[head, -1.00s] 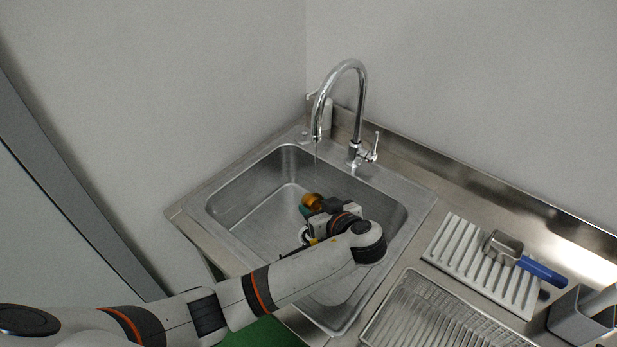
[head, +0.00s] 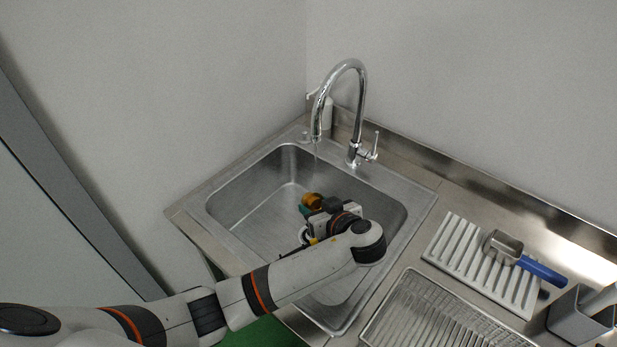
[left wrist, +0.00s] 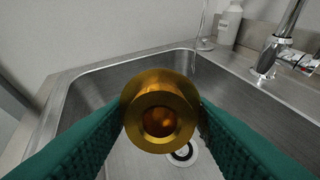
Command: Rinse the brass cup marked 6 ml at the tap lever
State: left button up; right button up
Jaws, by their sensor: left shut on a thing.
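The brass cup (head: 312,199) is held inside the sink basin by my left gripper (head: 308,208). In the left wrist view the cup (left wrist: 160,84) sits between the two green ribbed fingers, which are shut on it. Its round opening faces the camera; no 6 ml mark can be read. The tap lever (head: 375,146) stands at the right of the base of the tap (head: 362,95). A thin thread of water (head: 316,149) shows below the spout, and the cup is below and apart from the spout. My right gripper is not in view.
The steel sink (head: 235,205) has a drain, seen in the left wrist view (left wrist: 184,155). A white bottle (head: 327,112) stands behind the tap. To the right are a ribbed drying rack (head: 455,246) with a blue-handled scoop (head: 540,270), a wire-mesh tray (head: 430,315) and a grey holder (head: 572,318).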

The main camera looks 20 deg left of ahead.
aim_at(306, 203)
pick_arm(q)
jog(key=s+r+p, duration=0.1)
jog(key=s+p, duration=0.1)
jog(key=s+d+r+p, duration=0.1)
jog(key=r+p, duration=0.1)
jog(key=shift+s+d+r, duration=0.15)
jog(key=shift+s+r, duration=0.1)
jog(key=shift+s, duration=0.1)
jog(key=shift+s+d+r+p, duration=0.1)
jog(key=shift+s+r+p, duration=0.15)
jog(key=shift+s+p, duration=0.25)
